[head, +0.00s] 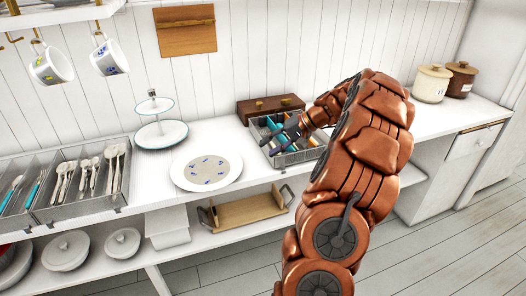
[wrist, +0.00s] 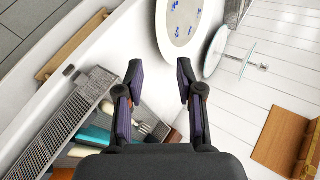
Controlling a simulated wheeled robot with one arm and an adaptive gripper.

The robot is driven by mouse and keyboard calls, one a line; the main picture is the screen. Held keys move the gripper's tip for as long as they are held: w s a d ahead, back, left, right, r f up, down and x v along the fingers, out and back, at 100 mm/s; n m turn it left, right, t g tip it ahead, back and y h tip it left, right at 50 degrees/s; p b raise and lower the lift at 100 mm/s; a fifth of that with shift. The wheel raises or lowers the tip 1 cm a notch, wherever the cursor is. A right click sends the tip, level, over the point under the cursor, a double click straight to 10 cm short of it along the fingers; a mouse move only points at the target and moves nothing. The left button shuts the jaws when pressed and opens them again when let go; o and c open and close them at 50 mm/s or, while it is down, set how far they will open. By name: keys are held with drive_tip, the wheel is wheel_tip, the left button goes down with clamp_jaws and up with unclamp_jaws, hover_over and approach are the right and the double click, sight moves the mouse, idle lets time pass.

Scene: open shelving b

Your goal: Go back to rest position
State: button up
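My arm, copper-coloured, reaches across the right half of the head view. My gripper (head: 283,136) is over the metal mesh cutlery tray (head: 292,159) on the white counter, and partly hides it. In the wrist view my gripper (wrist: 159,82) has its two dark fingers spread apart with nothing between them, only the white surface behind. The mesh tray (wrist: 48,128) lies at the lower left there, with turquoise and pale handles and a fork (wrist: 145,128) showing in it.
A white plate (head: 207,188) and two-tier stand (head: 168,136) stand left of the tray, a wooden box (head: 262,104) behind it. More cutlery trays (head: 78,208) are at far left. Two mugs (head: 52,66) hang above. Two canisters (head: 431,84) stand at right. Floor (head: 450,240) is clear.

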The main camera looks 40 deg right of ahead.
drive_tip(key=shift+s+d+r, duration=0.1)
drive_tip(key=shift+s, duration=0.05)
idle(0.6)
drive_tip(key=s+a+r+n+g+p, duration=0.2)
drive_tip(key=a+r, duration=0.1)
drive_tip(key=a, duration=0.6)
drive_tip(key=s+a+r+n+g+p, duration=0.1)
drive_tip(key=s+a+r+n+g, duration=0.1)
drive_tip(key=a, duration=0.8)
drive_tip(key=s+a+r+n+g+p, duration=0.1)
drive_tip(key=s+a+r+g+p, duration=0.15)
drive_tip(key=a, duration=0.65)
drive_tip(key=s+a+n+g+h+p, duration=0.1)
drive_tip(key=s+a+n+h+p, duration=0.1)
drive_tip(key=s, duration=0.9)
drive_tip(key=s+a+r+n+g+h+p, duration=0.1)
drive_tip(key=s+a+n+h+p, duration=0.1)
drive_tip(key=s, duration=0.8)
drive_tip(key=a+h+p, duration=0.1)
drive_tip(key=a+h, duration=0.1)
drive_tip(key=a, duration=0.1)
drive_tip(key=shift+s+g+h, duration=0.35)
drive_tip(key=shift+h, duration=0.05)
drive_tip(key=shift+s+d, duration=0.2)
drive_tip(key=shift+s, duration=0.15)
drive_tip(key=shift+c, duration=0.3)
drive_tip(key=shift+a, duration=0.15)
